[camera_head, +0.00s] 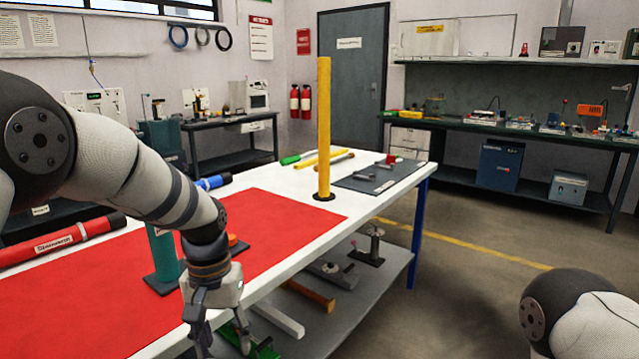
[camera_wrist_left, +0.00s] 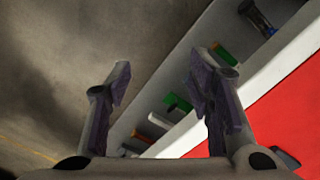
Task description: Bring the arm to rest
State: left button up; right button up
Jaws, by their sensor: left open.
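My left arm comes in from the left in the head view, and its gripper (camera_head: 218,318) hangs with its fingers down at the front edge of the white table (camera_head: 375,205). In the left wrist view the gripper (camera_wrist_left: 160,85) has its two fingers spread apart with nothing between them. The floor and the lower shelf show behind the fingers there. Part of my right arm shows at the bottom right of the head view, but its gripper is out of view.
A red mat (camera_head: 285,220) covers much of the table. A yellow tube (camera_head: 324,125) stands upright near the back right. A green cylinder (camera_head: 163,250) stands behind my left arm. A red tube (camera_head: 60,240) lies at the left. The lower shelf (camera_head: 365,290) holds several parts.

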pick_arm(q)
jog(key=s+a+f+g, duration=0.1)
jog(key=s+a+f, duration=0.1)
jog(key=s+f, duration=0.7)
jog(key=s+a+f, duration=0.2)
jog(key=s+f, duration=0.5)
jog(key=f, duration=0.3)
jog(key=s+a+f, duration=0.1)
jog(key=s, duration=1)
jog(key=s+a, duration=0.2)
jog(key=s, duration=0.9)
jog(key=shift+s+f+n+g, duration=0.3)
jog(key=shift+s+f, duration=0.05)
jog(key=shift+s, duration=0.05)
pick_arm(e)
jog(key=shift+w+a, duration=0.25)
jog(key=shift+w, duration=0.35)
